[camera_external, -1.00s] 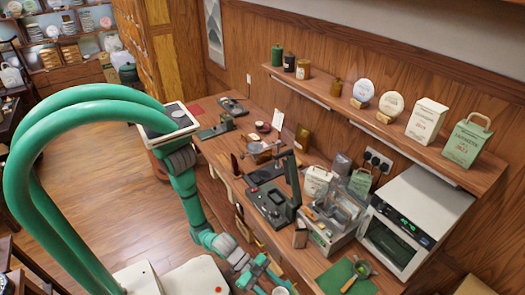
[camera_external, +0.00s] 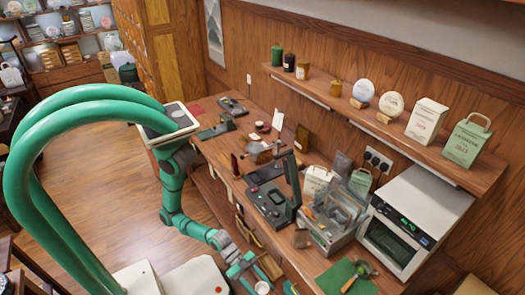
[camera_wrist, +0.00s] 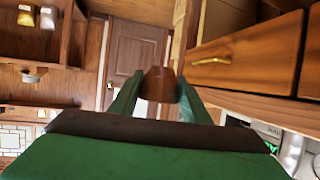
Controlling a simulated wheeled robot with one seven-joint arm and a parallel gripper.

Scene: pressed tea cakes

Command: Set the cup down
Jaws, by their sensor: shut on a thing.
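My gripper (camera_external: 254,279) is low in the external view, beside the front edge of the wooden counter. In the wrist view its two green fingers (camera_wrist: 160,98) are closed on a reddish-brown cup (camera_wrist: 160,82), which sits between the fingertips. The external view shows a small pale round shape, the cup's top (camera_external: 262,287), at the fingertips near the bottom edge. The cup is held, but I cannot tell how far it is above any surface. Its lower part is hidden by my gripper.
Drawers with a brass handle (camera_wrist: 210,60) are close on the right in the wrist view.

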